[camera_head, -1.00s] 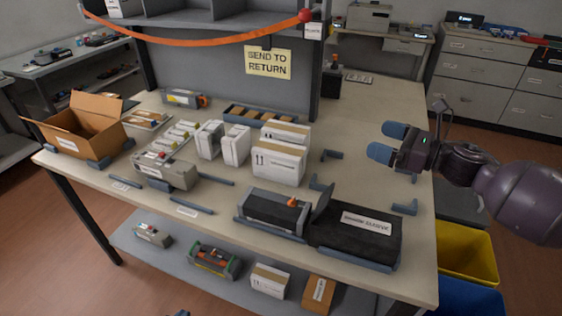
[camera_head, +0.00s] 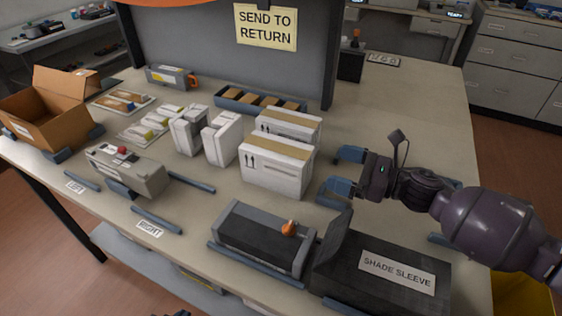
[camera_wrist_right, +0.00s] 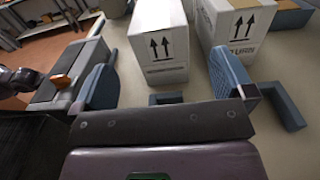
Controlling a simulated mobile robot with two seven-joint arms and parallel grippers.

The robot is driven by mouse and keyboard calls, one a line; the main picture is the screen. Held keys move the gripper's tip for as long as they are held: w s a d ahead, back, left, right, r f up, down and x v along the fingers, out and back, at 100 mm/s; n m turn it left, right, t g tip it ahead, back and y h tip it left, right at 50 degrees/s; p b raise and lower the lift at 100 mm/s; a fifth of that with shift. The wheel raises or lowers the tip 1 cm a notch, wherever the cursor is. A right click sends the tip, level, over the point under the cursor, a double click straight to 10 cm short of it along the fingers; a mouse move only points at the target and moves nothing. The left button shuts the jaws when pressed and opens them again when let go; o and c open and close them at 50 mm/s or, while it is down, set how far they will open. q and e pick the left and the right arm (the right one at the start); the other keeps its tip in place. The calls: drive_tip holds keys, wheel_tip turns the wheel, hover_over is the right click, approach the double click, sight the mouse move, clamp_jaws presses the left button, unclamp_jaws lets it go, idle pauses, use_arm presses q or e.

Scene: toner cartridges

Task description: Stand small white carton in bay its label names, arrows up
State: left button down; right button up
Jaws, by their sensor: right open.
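Two white cartons with tan tape on top stand at the middle of the table: a front one (camera_head: 272,175) and one behind it (camera_head: 296,123). The front one shows a pair of black up arrows.
Two slimmer white packs (camera_head: 222,138) stand left of the cartons. A grey printer unit (camera_head: 265,236) and a black box labelled SHADE SLEEVE (camera_head: 385,275) lie in front. Low rails with LEFT (camera_head: 75,187) and RIGHT (camera_head: 150,229) labels line the front edge.

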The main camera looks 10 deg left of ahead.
sight(309, 161)
drive_tip(key=a, duration=0.3)
drive_tip(key=w+a, duration=0.1)
drive_tip(key=a, duration=0.1)
drive_tip(key=shift+a, duration=0.25)
drive_tip(key=a, duration=0.3)
drive_tip(key=shift+w+a+f+b, duration=0.2)
drive_tip(key=shift+a+f+b, duration=0.15)
drive_tip(key=shift+f+b, duration=0.05)
drive_tip(key=shift+w+a, duration=0.15)
drive_tip(key=shift+a, duration=0.55)
